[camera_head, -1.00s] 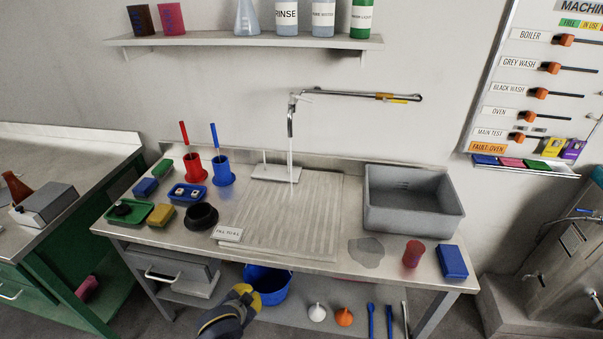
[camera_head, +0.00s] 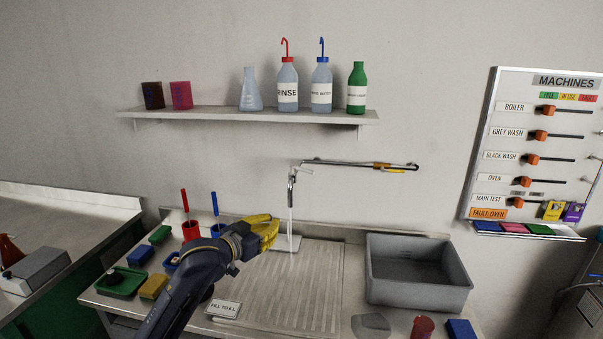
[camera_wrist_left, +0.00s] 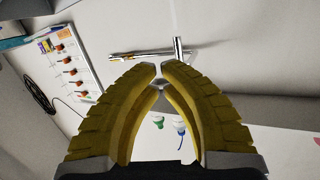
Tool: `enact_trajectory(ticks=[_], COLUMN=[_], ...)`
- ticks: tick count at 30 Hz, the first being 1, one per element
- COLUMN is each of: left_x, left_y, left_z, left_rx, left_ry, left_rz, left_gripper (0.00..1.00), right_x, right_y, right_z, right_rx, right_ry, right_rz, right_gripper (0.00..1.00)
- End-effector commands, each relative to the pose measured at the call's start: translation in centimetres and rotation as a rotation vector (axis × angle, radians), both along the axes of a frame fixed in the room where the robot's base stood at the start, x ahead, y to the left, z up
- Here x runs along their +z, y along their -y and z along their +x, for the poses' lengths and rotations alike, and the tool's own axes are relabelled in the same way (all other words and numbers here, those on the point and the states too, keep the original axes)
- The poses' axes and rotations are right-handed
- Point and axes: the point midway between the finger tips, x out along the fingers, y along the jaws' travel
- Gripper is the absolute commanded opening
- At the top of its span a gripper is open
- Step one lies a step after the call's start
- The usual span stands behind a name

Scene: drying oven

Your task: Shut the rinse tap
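The rinse tap (camera_head: 291,183) is a silver wall fitting above the drainboard, with a thin stream of water (camera_head: 290,220) falling from its spout. A long bar (camera_head: 345,163) runs right from it along the wall, with an orange-and-yellow part (camera_head: 382,166) near its far end. My left gripper (camera_head: 274,228) has yellow fingers and appears just left of the stream, below the spout. In the left wrist view its fingertips (camera_wrist_left: 161,68) nearly meet with nothing visible held, and the tap (camera_wrist_left: 178,50) shows just beyond them. My right gripper is in neither view.
A shelf (camera_head: 210,114) with bottles and a flask hangs above the tap. A grey basin (camera_head: 418,290) stands right of the ribbed drainboard (camera_head: 300,290). Cups and sponges crowd the bench's left side. A machines board (camera_head: 515,130) hangs at right.

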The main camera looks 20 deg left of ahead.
Motion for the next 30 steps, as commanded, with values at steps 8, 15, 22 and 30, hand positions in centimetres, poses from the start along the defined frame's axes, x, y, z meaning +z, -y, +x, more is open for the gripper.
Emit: enact_trajectory(ticks=[8,15,22,30], left_x=[9.5,11.5,11.5,11.5], left_y=[-0.3,-0.2,1.1,3.0], left_z=[1.6,2.3,5.1,9.6], left_rx=[-0.064,-0.080,-0.080,-0.080], left_ry=[0.095,0.112,0.111,0.111], left_rz=[-0.115,-0.144,-0.146,-0.146], left_gripper=[0.00,0.00,0.00,0.00], right_x=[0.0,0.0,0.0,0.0], right_y=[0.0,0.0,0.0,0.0], right_z=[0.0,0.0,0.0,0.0], right_rx=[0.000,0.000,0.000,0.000], right_ry=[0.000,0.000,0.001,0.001], right_rz=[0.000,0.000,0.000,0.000], right_gripper=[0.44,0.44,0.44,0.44])
